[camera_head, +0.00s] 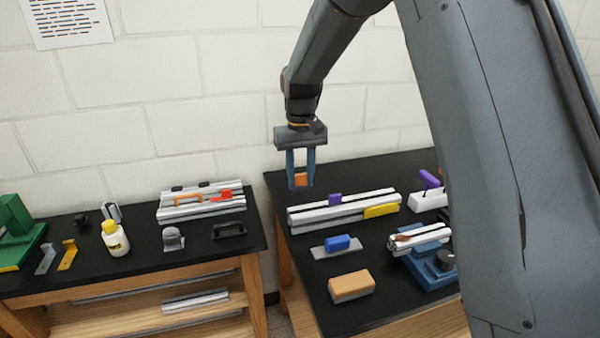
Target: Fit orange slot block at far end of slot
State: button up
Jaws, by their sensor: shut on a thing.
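My gripper (301,182) points down and is shut on the orange slot block (301,179), which shows between its two blue fingers. It appears above the left end of the slotted aluminium extrusion (310,217) on the right-hand bench, with the wall behind. I cannot tell how high above the extrusion the block is.
A blue block on a grey plate (337,244), a wood-topped block (351,286) and a blue vise (432,268) holding a profile stand in front. A purple-handled item (429,181) is at right. The left bench holds a bottle (115,240) and extrusions (200,210); a gap separates the benches.

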aim_at(302, 185)
jog(key=shift+d, duration=0.15)
jog(key=shift+s+p, duration=0.15)
jog(key=shift+p, duration=0.2)
jog(key=shift+f+b, duration=1.25)
jog(key=shift+f, duration=1.6)
jog(key=shift+p, duration=0.5)
jog(key=shift+f+b, duration=0.5)
jog(key=shift+f, duration=0.9)
jog(key=o, duration=1.2)
jog(key=shift+o, duration=0.2)
